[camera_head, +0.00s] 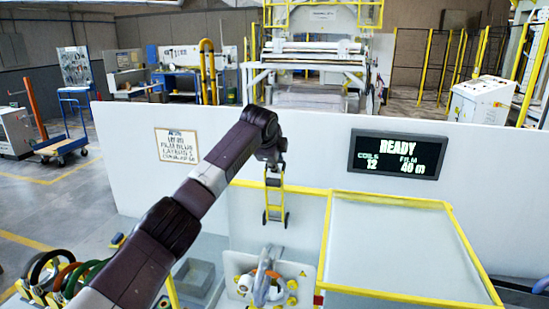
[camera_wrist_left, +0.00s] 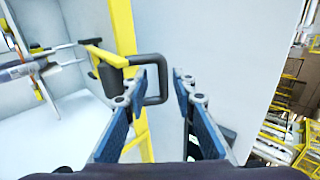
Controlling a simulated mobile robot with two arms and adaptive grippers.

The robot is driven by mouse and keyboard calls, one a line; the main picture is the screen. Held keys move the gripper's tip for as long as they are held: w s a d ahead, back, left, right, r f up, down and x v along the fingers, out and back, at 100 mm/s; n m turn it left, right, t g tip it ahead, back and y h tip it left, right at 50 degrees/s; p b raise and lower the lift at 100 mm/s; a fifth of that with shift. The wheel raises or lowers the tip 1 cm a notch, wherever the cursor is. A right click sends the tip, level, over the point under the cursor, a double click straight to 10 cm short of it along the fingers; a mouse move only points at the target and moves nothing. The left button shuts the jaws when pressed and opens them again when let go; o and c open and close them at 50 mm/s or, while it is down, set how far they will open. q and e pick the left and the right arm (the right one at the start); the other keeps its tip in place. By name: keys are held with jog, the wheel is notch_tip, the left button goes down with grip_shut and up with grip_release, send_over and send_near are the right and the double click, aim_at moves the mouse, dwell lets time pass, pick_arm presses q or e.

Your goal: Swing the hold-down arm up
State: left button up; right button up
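The hold-down arm appears to be the short yellow frame (camera_head: 275,205) with dark ends, in front of the white wall in the head view. In the left wrist view its yellow bar (camera_wrist_left: 108,56) carries a black U-shaped handle (camera_wrist_left: 163,80). My left gripper (camera_head: 274,172) is at the upper end of the yellow frame. In the left wrist view my left gripper (camera_wrist_left: 160,76) is open, and the outer bar of the handle shows between its fingertips. The left finger overlaps the loop; I cannot tell whether it touches. My right gripper is not in view.
Below is a plate with yellow knobs (camera_head: 292,283) and a grey and orange ring-like part (camera_head: 262,280). A yellow-edged box (camera_head: 400,245) stands to the right. Coloured coils (camera_head: 65,275) hang at lower left. A display (camera_head: 397,154) reads READY.

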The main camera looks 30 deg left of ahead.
pick_arm(q)
jog(key=v, duration=1.2)
jog(key=shift+f, duration=0.1)
